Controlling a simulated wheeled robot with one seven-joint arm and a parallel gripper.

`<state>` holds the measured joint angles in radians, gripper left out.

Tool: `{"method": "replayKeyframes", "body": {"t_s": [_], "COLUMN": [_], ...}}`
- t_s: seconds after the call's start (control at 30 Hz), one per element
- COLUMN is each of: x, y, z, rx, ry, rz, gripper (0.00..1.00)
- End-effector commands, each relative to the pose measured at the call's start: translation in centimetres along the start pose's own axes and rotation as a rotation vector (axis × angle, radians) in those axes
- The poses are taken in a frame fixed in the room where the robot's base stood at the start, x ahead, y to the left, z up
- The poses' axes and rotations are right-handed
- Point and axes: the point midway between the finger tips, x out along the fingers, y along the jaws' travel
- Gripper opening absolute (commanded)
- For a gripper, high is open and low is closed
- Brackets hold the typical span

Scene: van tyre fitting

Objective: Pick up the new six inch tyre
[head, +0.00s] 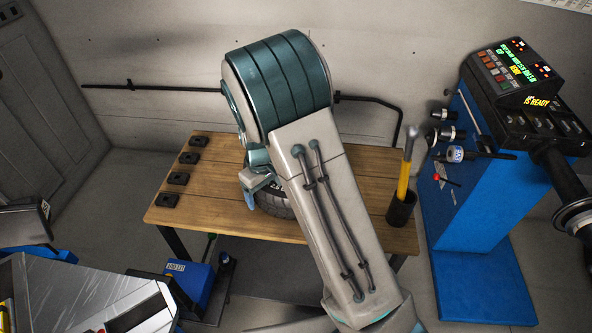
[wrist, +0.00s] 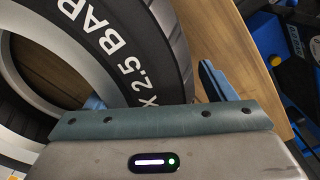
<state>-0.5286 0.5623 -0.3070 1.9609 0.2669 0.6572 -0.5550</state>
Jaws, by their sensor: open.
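A black tyre (head: 275,203) lies on the wooden bench, mostly hidden behind my arm in the head view. In the wrist view the tyre (wrist: 150,45) fills the upper left, with white lettering ending in "2.5 BAR" on its sidewall. Its size marking cannot be read. My gripper (wrist: 150,84) is open at the tyre. One blue finger shows over the tyre's inner side and the other just outside its tread, so the tyre wall appears between them. Whether either finger touches the rubber cannot be told.
The wooden bench (head: 205,215) has several black blocks (head: 178,178) along its left edge. A dark cup (head: 400,208) with a yellow-handled tool stands at its right end. A blue machine (head: 470,200) stands to the right. A metal-topped unit (head: 85,290) is at lower left.

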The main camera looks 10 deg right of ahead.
Motion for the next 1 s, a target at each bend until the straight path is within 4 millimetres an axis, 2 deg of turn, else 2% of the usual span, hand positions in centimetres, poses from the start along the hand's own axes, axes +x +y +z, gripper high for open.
{"method": "replayKeyframes", "body": {"t_s": [0.2, 0.47, 0.77, 1.0], "x": [0.1, 0.0, -0.2, -2.0], "y": [0.0, 0.0, 0.0, 0.1], "z": [0.0, 0.0, -0.1, -0.2], "rx": [-0.001, -0.001, -0.002, -0.002], "ry": [0.0, 0.0, 0.004, 0.007], "rz": [0.0, 0.0, 0.001, 0.002], "gripper": [0.77, 0.04, 0.03, 0.03]}}
